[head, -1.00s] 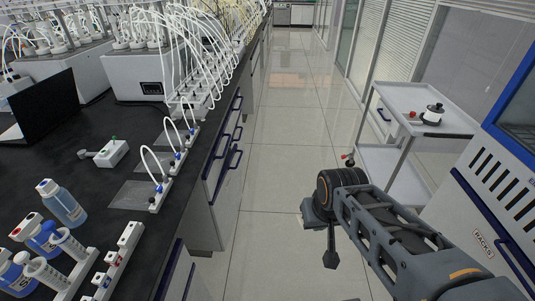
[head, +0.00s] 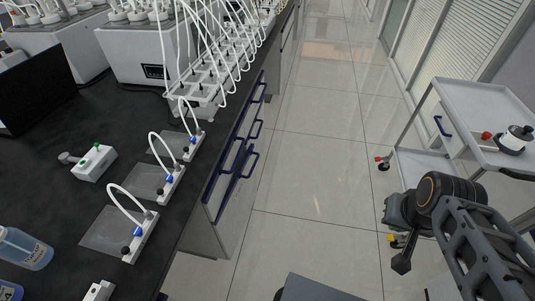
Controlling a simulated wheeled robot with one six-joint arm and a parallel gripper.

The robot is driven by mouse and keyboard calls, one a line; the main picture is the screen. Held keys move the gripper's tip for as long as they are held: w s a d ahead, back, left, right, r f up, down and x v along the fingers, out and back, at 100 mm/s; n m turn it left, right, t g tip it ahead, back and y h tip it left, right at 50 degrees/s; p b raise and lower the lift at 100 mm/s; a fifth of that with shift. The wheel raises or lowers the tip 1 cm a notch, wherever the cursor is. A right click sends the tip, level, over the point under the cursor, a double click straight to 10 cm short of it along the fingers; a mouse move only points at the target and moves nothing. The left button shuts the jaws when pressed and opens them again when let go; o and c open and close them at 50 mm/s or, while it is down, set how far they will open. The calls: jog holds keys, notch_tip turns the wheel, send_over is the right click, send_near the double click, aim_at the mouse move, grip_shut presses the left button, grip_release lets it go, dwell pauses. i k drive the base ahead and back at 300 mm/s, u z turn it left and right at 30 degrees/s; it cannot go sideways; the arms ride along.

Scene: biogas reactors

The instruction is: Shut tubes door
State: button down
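No label reading "tubes" is legible, so I cannot tell for certain which door is the tubes door. Along the bench's aisle side are white cabinet fronts with dark blue handles. The nearest white panel (head: 234,197), with dark blue edging, seems to stand out from the bench at an angle, as if ajar. My gripper (head: 400,238) is at the right, over the floor, well apart from the cabinet fronts and pointing down. It shows nothing held. Its fingers are seen edge-on, so its opening is unclear.
The black bench top (head: 55,185) at left carries tube holders, a blue bottle (head: 22,248) and white reactor units (head: 150,55). A white trolley (head: 470,110) stands at right, close behind my arm. The tiled aisle (head: 320,160) between is clear.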

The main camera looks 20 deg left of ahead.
aim_at(234, 211)
jog(key=u, duration=0.3)
jog(key=i, duration=0.7)
jog(key=u, duration=1.15)
jog(key=i, duration=0.4)
jog(key=u, duration=0.45)
